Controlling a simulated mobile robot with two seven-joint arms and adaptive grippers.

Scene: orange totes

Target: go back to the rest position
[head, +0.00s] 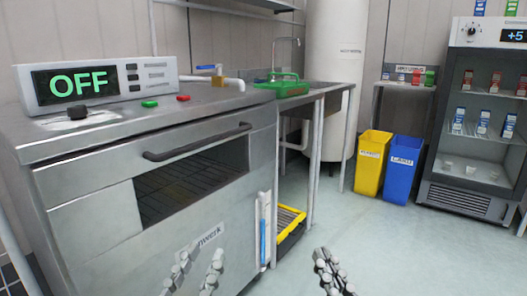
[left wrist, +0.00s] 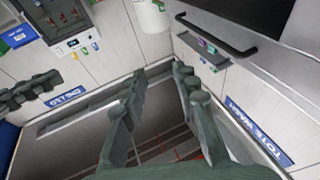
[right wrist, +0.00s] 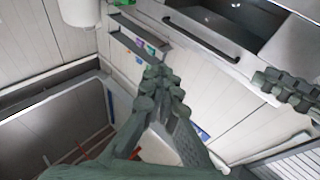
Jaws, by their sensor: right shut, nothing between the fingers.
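My left gripper (head: 200,258) is at the bottom of the head view, in front of the steel oven-like machine. Its two fingers stand apart with nothing between them, as the left wrist view (left wrist: 158,76) also shows. My right gripper (head: 324,258) is at the bottom of the head view, right of the left one, over open floor. Its fingertips meet in the right wrist view (right wrist: 158,76), with nothing held. Both grippers are apart from everything around them. Most of both arms is out of the head view.
The steel machine (head: 90,225) has a dark window, a handle (head: 195,143) and an "OFF" display (head: 80,82). A green tote (head: 283,86) sits by the sink. The floor between is clear.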

